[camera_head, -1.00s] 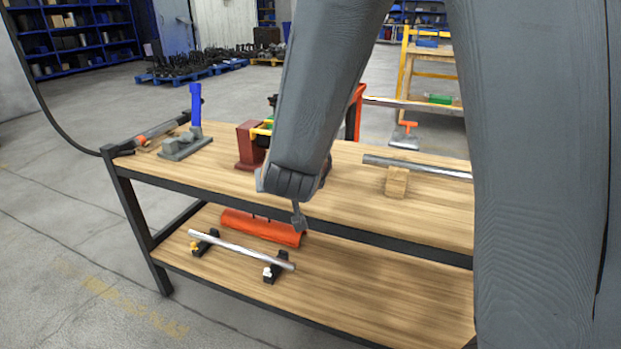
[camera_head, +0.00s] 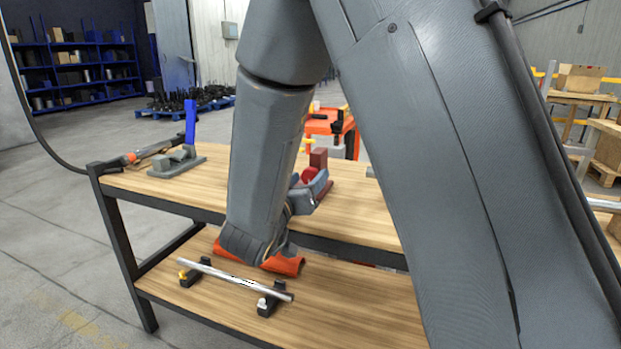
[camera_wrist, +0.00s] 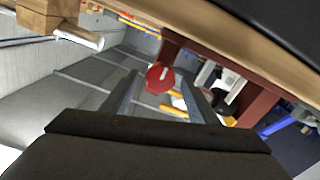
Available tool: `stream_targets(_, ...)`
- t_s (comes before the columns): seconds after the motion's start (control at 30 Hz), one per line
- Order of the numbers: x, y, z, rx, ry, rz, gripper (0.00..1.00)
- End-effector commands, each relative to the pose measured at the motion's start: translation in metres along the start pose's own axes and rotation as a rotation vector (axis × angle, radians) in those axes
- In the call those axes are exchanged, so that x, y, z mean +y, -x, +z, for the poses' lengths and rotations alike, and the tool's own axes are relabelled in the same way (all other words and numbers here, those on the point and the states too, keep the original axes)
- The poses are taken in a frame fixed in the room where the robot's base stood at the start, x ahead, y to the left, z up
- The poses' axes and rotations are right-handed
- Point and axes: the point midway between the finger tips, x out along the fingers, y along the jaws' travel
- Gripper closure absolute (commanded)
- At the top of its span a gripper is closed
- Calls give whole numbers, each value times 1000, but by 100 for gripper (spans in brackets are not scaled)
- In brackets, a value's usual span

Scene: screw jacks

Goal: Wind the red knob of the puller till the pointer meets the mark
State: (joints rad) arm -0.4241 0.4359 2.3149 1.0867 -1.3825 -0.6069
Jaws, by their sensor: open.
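The red knob (camera_wrist: 159,79) shows in the wrist view as a round red disc with a pale stripe. It lies between the tips of the two fingers of my open gripper (camera_wrist: 160,76); I cannot tell whether they touch it. The puller's dark red frame (camera_wrist: 255,104) stands to its right, with yellow parts behind the knob. In the head view the puller (camera_head: 318,157) is on the bench top, its red knob (camera_head: 309,174) just above my gripper, whose fingers are partly hidden. I cannot make out the pointer or the mark.
A grey clamp with a blue lever (camera_head: 190,122) stands left on the bench top (camera_head: 215,182). A steel rod (camera_head: 235,278) lies on black supports on the lower shelf, near an orange part (camera_head: 283,265). A wooden block and rod (camera_wrist: 88,40) show in the wrist view.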

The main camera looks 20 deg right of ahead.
Motion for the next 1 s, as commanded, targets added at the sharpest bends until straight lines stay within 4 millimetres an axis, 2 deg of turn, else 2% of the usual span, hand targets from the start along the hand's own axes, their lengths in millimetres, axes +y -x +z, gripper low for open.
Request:
stream_targets(0.1,0,-17,1,-1,-2,1,46)
stream_targets(0.2,0,-25,1,-1,-1,1,46)
stream_targets(0.57,0,-30,0,-1,-1,-2,46)
stream_targets(0.8,0,-30,0,-1,-1,-2,86)
stream_targets(1.0,0,-29,0,-1,-45,-2,87)
